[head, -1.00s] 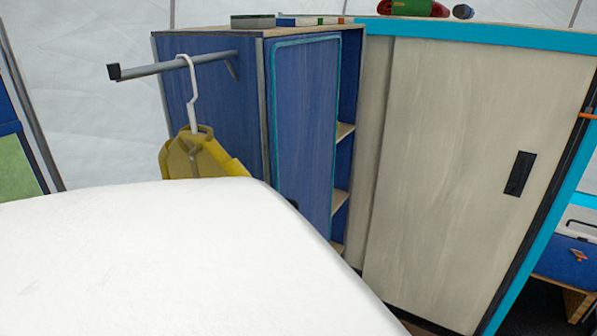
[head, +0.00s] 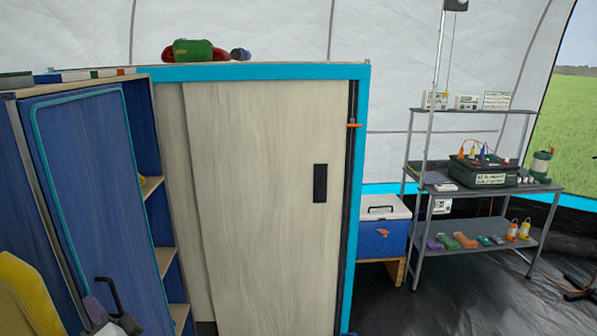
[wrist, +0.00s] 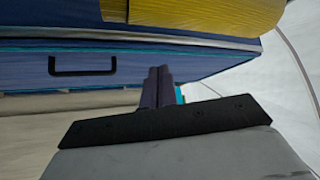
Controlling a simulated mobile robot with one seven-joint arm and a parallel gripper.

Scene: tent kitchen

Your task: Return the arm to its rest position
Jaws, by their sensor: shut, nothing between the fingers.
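My gripper (wrist: 157,88) shows in the wrist view with its two dark fingers together and nothing between them. In the head view my gripper (head: 92,308) is only partly in sight at the bottom left, in front of the blue cabinet door (head: 90,170). The door's black handle (head: 113,296) appears close beside it. In the wrist view the handle (wrist: 82,72) lies to the left of the fingers, apart from them in the picture. Most of my arm is out of the head view.
A tall pale sliding-door cabinet (head: 262,190) stands in the middle. A blue cooler (head: 382,238) and a metal shelf (head: 480,240) stand right, with open floor in front.

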